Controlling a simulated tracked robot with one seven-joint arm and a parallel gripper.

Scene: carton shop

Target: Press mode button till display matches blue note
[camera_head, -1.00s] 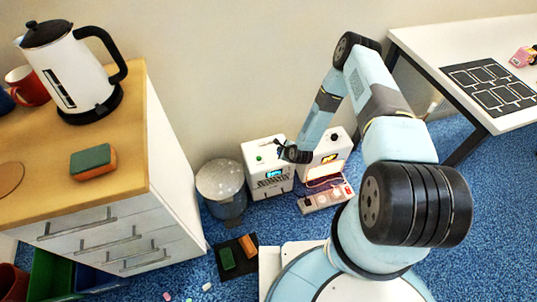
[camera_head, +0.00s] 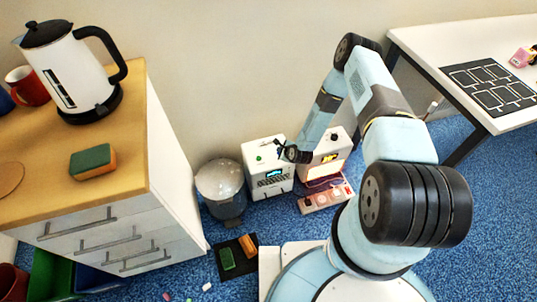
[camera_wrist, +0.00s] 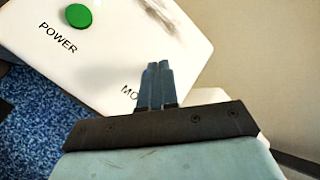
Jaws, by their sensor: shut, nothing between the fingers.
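A white box device (camera_head: 267,162) stands on the floor by the wall, with a small bluish display (camera_head: 271,176) on its front, too small to read. In the wrist view, its white top (camera_wrist: 105,45) carries a green button (camera_wrist: 78,16) labelled POWER and a label starting "MO" (camera_wrist: 129,92). My gripper (camera_wrist: 156,68) is shut and empty, its fingertips over the top beside that label; they hide the rest of the label. The mode button is not visible, and I cannot tell whether the fingers touch it. My gripper (camera_head: 281,147) also shows in the head view. I cannot make out a blue note.
A second white box (camera_head: 313,171) with an orange-lit front stands just right, behind a power strip (camera_head: 327,198). A bin (camera_head: 222,190) stands to the left, next to a wooden-topped cabinet (camera_head: 130,175). A black mat (camera_head: 239,242) lies in front.

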